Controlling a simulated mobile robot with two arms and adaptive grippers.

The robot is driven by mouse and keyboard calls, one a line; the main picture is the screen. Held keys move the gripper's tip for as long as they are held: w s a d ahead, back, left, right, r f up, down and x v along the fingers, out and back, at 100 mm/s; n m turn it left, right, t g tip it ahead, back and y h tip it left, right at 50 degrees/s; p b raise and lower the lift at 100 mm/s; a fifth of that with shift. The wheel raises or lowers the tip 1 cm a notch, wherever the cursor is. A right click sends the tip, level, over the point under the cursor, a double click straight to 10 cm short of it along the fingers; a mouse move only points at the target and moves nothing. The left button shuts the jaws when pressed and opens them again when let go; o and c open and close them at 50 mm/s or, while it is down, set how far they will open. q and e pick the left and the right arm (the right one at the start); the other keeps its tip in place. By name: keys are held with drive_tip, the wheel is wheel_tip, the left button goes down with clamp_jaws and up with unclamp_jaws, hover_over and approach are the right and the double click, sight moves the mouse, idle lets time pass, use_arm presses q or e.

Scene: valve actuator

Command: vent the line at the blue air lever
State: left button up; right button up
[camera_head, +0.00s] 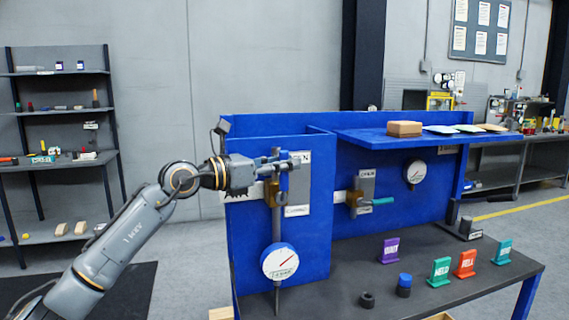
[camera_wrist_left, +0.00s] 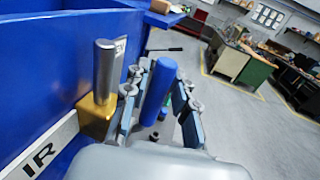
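The blue air lever (camera_wrist_left: 158,88) stands upright between the two fingers of my left gripper (camera_wrist_left: 158,112) in the left wrist view. The fingers are apart, with a visible gap on the lever's left side; contact on its right side is unclear. In the head view my left gripper (camera_head: 285,160) reaches the left blue panel at the valve, and the lever (camera_head: 283,184) is partly hidden by it. A brass valve body (camera_wrist_left: 97,115) with a grey cylinder sits beside the lever, by a white label reading "IR" (camera_wrist_left: 38,155). My right gripper is not in view.
A round gauge (camera_head: 280,261) hangs below the valve. A second valve with a green lever (camera_head: 377,201) and another gauge (camera_head: 415,172) are on the back panel. Coloured tags, such as a purple one (camera_head: 391,249), and small caps stand on the dark bench top (camera_head: 455,290).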

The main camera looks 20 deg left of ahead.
use_arm(q)
clamp_jaws()
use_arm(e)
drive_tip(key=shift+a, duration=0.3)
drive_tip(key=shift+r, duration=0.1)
